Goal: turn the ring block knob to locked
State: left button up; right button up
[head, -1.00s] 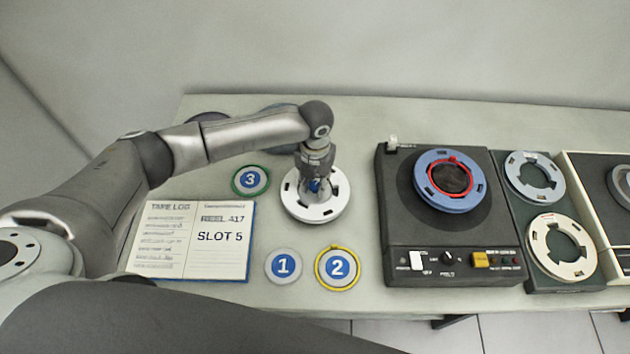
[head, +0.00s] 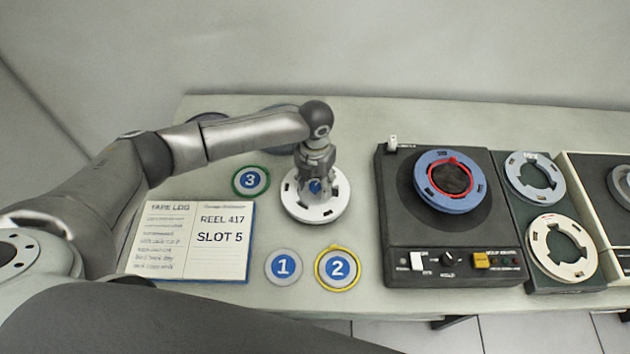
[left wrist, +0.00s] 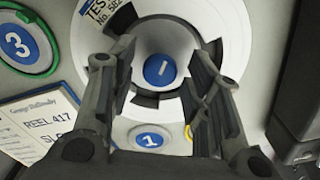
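A small round black knob (head: 447,258) with a light mark is on the front panel of the black tape deck (head: 400,240). It sits between a white switch and a yellow button. Its label and exact setting are too small to read. My left gripper (head: 315,187) is over a white reel (head: 334,208) on the table, well to the left of the deck. In the left wrist view the two fingers (left wrist: 160,70) are apart, with the reel's blue centre (left wrist: 160,71) showing between them. Whether they touch the reel is unclear. My right gripper is out of view.
The deck carries a blue reel (head: 426,194) with a red ring. Two light reels lie on a dark panel to its right. Numbered discs 1 (head: 283,267), 2 (head: 338,268) and 3 (head: 250,180) and an open log book (head: 215,262) surround the white reel.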

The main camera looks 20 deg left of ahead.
aim_at(315, 186)
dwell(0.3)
pick_arm(q)
notch_tip(315, 186, up, 12)
dwell(0.4)
jog(key=shift+s+f, duration=0.1)
dwell(0.4)
